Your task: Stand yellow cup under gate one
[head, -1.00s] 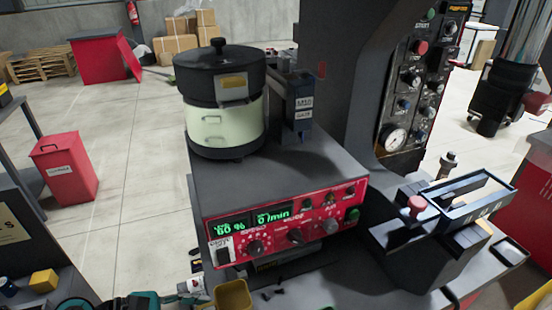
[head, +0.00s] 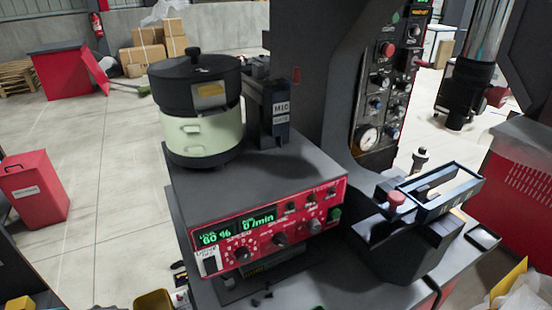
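A yellow cup (head: 153,300), open at the top, shows at the bottom edge of the head view, partly cut off by the frame. It is at the front left of the feeder's red control panel (head: 265,228). The feeder bowl (head: 200,135), pale green with a black lid, stands on the grey housing. A dark upright block with white labels (head: 280,115) stands beside the bowl. I cannot make out which part is gate one. Neither of my grippers is in view.
A dark fixture with a red knob (head: 396,199) and a frame-like handle stands right of the panel. Small dark pieces (head: 262,298) lie on the bench front. A yellow block (head: 20,303) is at the lower left. A red bin (head: 35,188) stands on the floor.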

